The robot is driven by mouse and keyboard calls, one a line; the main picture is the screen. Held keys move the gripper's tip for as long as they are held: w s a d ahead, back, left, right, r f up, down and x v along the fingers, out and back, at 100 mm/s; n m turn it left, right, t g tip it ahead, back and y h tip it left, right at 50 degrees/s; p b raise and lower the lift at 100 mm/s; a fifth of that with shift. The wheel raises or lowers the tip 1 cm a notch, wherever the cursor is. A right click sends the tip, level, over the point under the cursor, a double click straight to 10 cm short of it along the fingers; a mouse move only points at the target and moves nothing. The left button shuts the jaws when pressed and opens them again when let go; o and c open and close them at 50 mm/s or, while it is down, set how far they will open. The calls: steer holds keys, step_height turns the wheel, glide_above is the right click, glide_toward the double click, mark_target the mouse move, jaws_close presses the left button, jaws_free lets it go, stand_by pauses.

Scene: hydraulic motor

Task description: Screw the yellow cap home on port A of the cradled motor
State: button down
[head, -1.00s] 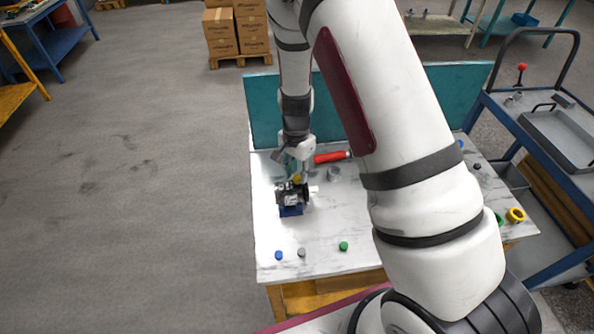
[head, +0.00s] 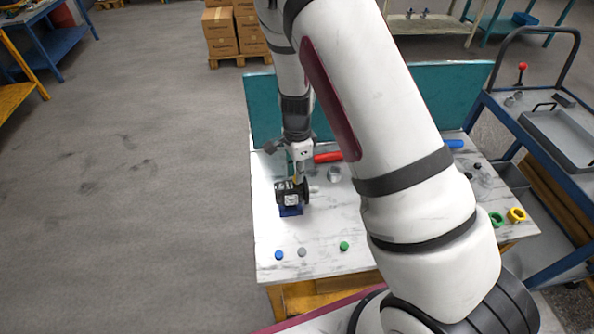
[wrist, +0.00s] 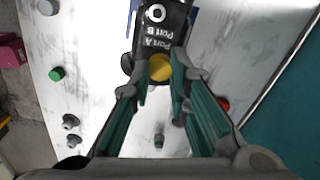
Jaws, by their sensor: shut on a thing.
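The dark motor (head: 289,193) sits on a blue cradle (head: 290,211) on the marble-topped table. In the wrist view the motor (wrist: 174,18) shows upside-down labels for Port A and Port B and one open round port (wrist: 156,13). The yellow cap (wrist: 160,67) is at the motor's near end, by the labels. My gripper (wrist: 160,84) is shut on the yellow cap, with one finger on each side. In the head view my gripper (head: 299,170) points down over the motor. I cannot tell how deep the cap sits; its underside is hidden.
Blue (head: 279,255), grey (head: 302,252) and green (head: 344,246) caps lie at the table's front. A red-handled tool (head: 328,157) and a metal cup (head: 334,174) are behind the motor. A teal panel (head: 262,105) closes the back.

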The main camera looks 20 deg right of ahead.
steer(key=shift+s, duration=0.1)
steer(key=m, duration=0.4)
steer(key=shift+m, duration=0.3)
steer(key=c, duration=1.7)
jaws_free()
